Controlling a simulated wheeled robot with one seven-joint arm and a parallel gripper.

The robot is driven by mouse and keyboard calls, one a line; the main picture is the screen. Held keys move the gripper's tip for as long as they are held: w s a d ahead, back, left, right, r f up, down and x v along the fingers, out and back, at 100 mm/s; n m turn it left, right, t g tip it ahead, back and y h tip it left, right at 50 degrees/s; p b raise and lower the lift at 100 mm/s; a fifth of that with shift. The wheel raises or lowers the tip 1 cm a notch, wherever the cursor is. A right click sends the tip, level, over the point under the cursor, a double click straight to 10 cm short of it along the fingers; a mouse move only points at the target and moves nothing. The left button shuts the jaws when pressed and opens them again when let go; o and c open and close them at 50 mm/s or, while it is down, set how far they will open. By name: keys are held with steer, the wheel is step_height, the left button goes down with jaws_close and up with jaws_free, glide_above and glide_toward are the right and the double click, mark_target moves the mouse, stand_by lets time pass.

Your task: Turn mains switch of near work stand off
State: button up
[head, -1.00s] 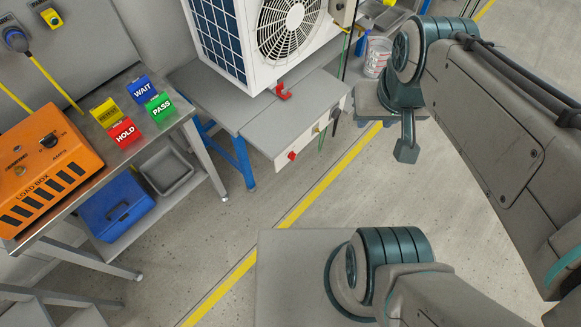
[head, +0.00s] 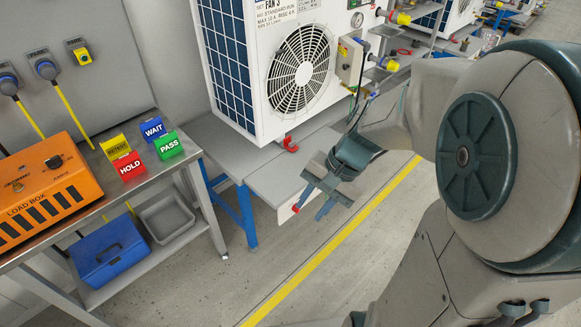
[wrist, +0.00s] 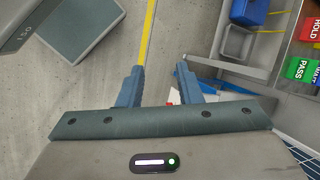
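The near work stand (head: 262,183) has a grey top, blue legs and a pale front panel, and carries a large white fan unit (head: 263,75). A red switch (head: 295,208) shows on the panel; its on or off position is too small to tell. My gripper (head: 309,211) is in front of this panel, its fingers close to the red switch and hiding part of the panel. In the wrist view the two blue fingers of my gripper (wrist: 160,70) are apart. A small red and white patch (wrist: 171,98) shows between them, mostly hidden by the gripper body.
A steel bench (head: 100,205) at left holds an orange load box (head: 45,190) and several coloured signs, including a red HOLD sign (head: 128,166). A blue case (head: 108,250) and grey bin (head: 167,218) sit on its lower shelf. Floor beside the yellow line (head: 340,250) is clear.

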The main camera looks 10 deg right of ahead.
steer(key=w+f+m+y+b, duration=0.3)
steer(key=f+b, duration=0.1)
steer(key=f, duration=0.3)
steer(key=w+f+m+y+b, duration=0.2)
steer(key=w+f+m+b, duration=0.2)
steer(key=f, duration=0.4)
steer(key=w+d+f+m+t+b, duration=0.45)
steer(key=f+m, duration=0.25)
steer(key=f, duration=0.3)
steer(key=w+d+f+m+t+b, duration=0.45)
steer(key=f+m+b, duration=0.2)
steer(key=f, duration=0.45)
steer(key=w+d+f+m+t+b, duration=0.4)
steer(key=f+m+t, duration=0.25)
steer(key=f, duration=0.35)
steer(key=w+a+m+b, duration=0.1)
steer(key=w+a+b, duration=0.1)
steer(key=w+a, duration=0.6)
steer(key=w, duration=0.3)
steer(key=shift+a+f+g+y+b, duration=0.15)
steer(key=shift+a+g+y+b, duration=0.15)
steer(key=shift+g+b, duration=0.1)
jaws_close()
